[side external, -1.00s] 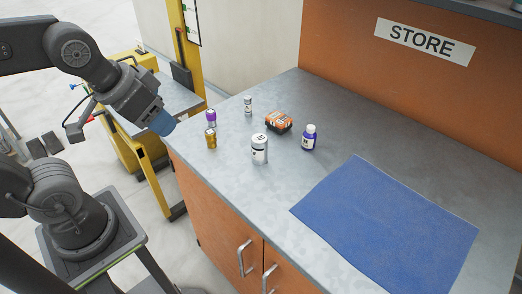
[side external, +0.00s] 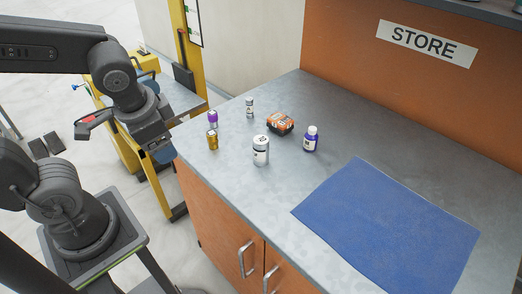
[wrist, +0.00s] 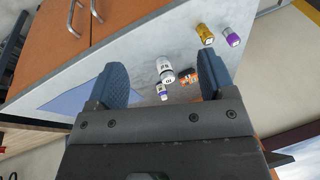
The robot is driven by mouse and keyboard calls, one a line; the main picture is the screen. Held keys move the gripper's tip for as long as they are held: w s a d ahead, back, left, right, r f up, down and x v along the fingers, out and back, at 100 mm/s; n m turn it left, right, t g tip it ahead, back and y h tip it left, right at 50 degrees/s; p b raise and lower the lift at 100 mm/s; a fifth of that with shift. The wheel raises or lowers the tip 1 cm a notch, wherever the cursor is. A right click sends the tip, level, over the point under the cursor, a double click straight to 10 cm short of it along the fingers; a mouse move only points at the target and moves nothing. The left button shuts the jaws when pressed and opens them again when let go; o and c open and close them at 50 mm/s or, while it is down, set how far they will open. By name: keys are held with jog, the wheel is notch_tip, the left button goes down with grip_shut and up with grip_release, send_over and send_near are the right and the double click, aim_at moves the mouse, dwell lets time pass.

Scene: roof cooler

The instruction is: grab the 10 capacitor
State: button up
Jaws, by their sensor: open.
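A white and silver can (side external: 261,151) with dark marks on its top stands upright on the grey counter. A smaller silver-white can (side external: 249,107) stands further back. A gold can (side external: 212,141) and a purple-topped can (side external: 212,119) stand near the left edge. Which one bears the number 10 I cannot read for certain. My gripper (side external: 163,154) is open and empty, left of the counter edge and apart from all the cans. In the wrist view the larger white can (wrist: 165,70) shows between the blue fingers (wrist: 174,82), further off.
A blue mat (side external: 385,225) lies bare on the counter's right. The counter (side external: 340,115) behind it is clear.

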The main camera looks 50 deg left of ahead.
jog(key=a+f+m+g+y, duration=0.3)
jog(key=a+f+m+y, duration=0.1)
jog(key=f+m+y, duration=0.2)
jog(key=m+t+h, duration=0.3)
jog(key=m+t, duration=1.5)
jog(key=m, duration=0.7)
send_near(257, 152)
jog(key=x, duration=1.2)
jog(key=shift+w+a+f, duration=0.15)
jog(key=shift+w, duration=0.05)
jog(key=shift+c, duration=0.2)
jog(key=c, duration=1)
